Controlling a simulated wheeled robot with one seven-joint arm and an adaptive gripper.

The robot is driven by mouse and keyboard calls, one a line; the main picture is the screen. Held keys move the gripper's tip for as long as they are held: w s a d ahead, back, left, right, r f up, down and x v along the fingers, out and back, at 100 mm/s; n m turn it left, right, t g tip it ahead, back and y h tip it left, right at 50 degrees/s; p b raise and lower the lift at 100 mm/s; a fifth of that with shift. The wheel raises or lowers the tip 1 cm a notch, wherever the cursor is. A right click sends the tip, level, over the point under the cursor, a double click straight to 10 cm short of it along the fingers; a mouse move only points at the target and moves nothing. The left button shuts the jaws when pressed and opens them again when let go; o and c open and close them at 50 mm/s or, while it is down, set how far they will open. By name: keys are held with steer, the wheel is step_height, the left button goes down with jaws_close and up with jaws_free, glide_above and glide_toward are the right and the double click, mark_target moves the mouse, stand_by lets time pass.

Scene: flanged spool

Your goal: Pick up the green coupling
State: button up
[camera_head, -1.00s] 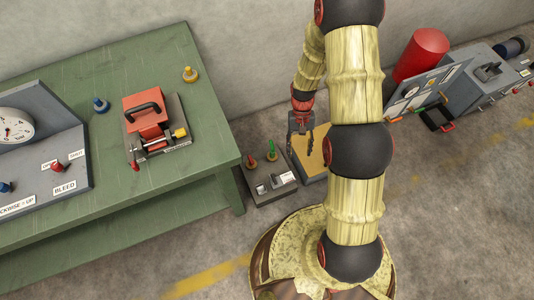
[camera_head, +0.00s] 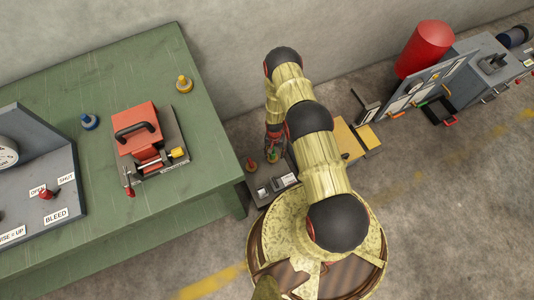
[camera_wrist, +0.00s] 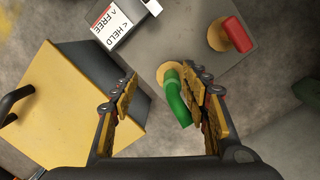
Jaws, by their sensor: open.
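The green coupling (camera_wrist: 177,97) is a bent green piece on a round yellow base, seen from above in the wrist view. It lies between the spread fingers of my gripper (camera_wrist: 164,92), closer to the right finger. My gripper is open, and nothing is clamped in it. I cannot tell how far the fingertips are above the coupling or whether the right one touches it. In the head view my gripper (camera_head: 274,153) is low beside the grey base plate (camera_head: 268,190), and the arm hides most of it and the coupling.
A red piece (camera_wrist: 237,34) on a yellow base stands beside the coupling. A HELD/FREE label block (camera_wrist: 117,22) is on the same grey plate. A yellow box (camera_wrist: 75,100) with a black handle is close on the left. The green table (camera_head: 190,120) stands left of the arm.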

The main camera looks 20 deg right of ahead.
mark_target(273, 156)
steer(key=w, duration=0.2)
steer(key=w+m+t, duration=0.1)
steer(key=shift+w+d+f, duration=0.1)
steer(key=shift+w+d, duration=0.1)
steer(key=shift+d, duration=0.05)
steer(key=shift+f, duration=0.2)
step_height(273, 156, down, 7)
steer(key=b, duration=0.4)
steer(key=shift+d+f, duration=0.15)
steer(key=shift+f, duration=0.05)
steer(key=shift+r, duration=0.1)
steer(key=c, duration=0.4)
steer(key=c, duration=0.7)
jaws_close()
